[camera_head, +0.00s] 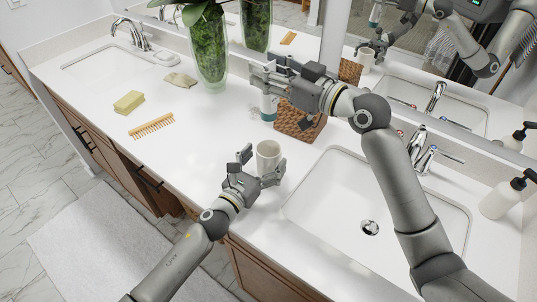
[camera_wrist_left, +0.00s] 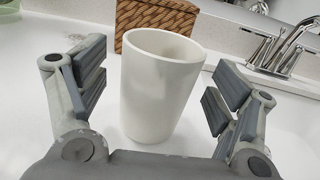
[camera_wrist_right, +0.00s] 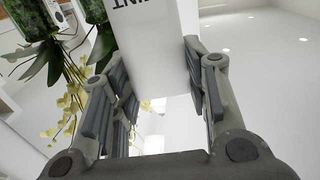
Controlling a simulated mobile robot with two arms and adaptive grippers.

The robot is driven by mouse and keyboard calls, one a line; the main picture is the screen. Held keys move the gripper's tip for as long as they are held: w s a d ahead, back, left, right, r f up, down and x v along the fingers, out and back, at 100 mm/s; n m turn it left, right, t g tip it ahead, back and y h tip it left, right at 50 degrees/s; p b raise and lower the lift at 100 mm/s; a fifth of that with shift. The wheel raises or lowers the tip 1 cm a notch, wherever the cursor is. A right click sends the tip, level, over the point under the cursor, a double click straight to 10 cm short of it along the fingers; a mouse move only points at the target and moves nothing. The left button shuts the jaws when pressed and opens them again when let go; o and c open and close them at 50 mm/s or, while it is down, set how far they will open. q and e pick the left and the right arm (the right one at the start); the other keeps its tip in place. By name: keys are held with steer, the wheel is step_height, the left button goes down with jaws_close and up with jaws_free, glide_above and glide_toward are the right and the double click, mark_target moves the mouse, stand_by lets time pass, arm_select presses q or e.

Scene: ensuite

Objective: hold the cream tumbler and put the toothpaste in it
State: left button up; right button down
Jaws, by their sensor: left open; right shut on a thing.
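The cream tumbler (camera_head: 268,156) stands upright on the white counter near its front edge, left of the right-hand basin. My left gripper (camera_head: 262,168) is open with a finger on each side of the tumbler. In the left wrist view the tumbler (camera_wrist_left: 158,88) stands between the spread fingers, with gaps at both sides. My right gripper (camera_head: 270,78) is shut on the toothpaste (camera_head: 267,104), a white tube with a teal lower part, above the back of the counter. The right wrist view shows the white tube (camera_wrist_right: 157,40) between the fingers, with partly cut-off, upside-down lettering.
A woven basket (camera_head: 297,122) stands behind the tumbler, close to the toothpaste. A basin (camera_head: 330,190) with a faucet (camera_head: 425,155) and a soap bottle (camera_head: 503,198) lie right. A comb (camera_head: 152,126), yellow sponge (camera_head: 129,102) and plant vase (camera_head: 208,50) are left.

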mark_target(270, 119)
arm_select(q)
steer(key=shift+x, duration=1.3)
steer(key=shift+c, duration=0.3)
steer(key=c, duration=1.2)
steer(key=shift+o, duration=0.2)
arm_select(e)
steer(key=shift+f, duration=6.45)
steer(key=c, duration=0.7)
jaws_free()
steer(key=shift+c, duration=0.2)
steer(key=shift+s, duration=0.1)
